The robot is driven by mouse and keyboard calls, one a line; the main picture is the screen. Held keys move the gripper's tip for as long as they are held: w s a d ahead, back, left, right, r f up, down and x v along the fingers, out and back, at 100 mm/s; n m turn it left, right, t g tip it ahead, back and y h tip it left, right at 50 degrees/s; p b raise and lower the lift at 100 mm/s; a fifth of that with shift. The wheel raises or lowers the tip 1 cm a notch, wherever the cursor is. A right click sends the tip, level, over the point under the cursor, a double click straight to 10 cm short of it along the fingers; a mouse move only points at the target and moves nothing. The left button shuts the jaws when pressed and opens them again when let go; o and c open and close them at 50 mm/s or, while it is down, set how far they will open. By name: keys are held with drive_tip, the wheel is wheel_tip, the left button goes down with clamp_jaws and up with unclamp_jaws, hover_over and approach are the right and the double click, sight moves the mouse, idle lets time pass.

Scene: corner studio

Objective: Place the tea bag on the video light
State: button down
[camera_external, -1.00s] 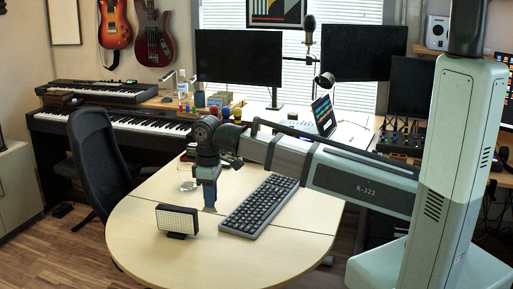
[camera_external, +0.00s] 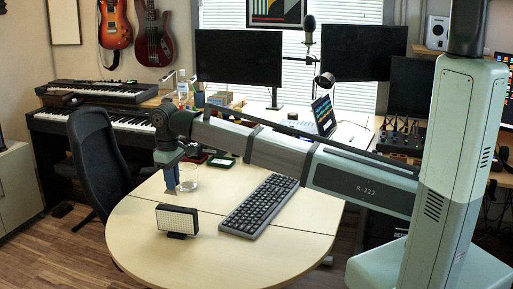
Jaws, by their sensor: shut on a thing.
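The video light (camera_external: 177,219) stands upright on its small dark base on the near left part of the round table, its pale panel facing the camera. My gripper (camera_external: 171,191) points down above the table, behind the video light and a little to its left in the picture, apart from it. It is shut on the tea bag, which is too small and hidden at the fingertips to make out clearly.
A clear glass (camera_external: 188,178) stands close to the right of my gripper. A dark keyboard (camera_external: 259,206) lies right of the video light. A green-edged item (camera_external: 221,161) lies farther back. The table's front (camera_external: 230,262) is clear. A black chair (camera_external: 101,160) stands at left.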

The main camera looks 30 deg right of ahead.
wheel_tip(320, 180, down, 6)
drive_tip(key=shift+r, duration=0.15)
drive_tip(key=c, duration=1.1)
unclamp_jaws()
drive_tip(key=shift+o, duration=0.2)
drive_tip(key=r, duration=1.2)
drive_tip(key=shift+s+a, duration=0.25)
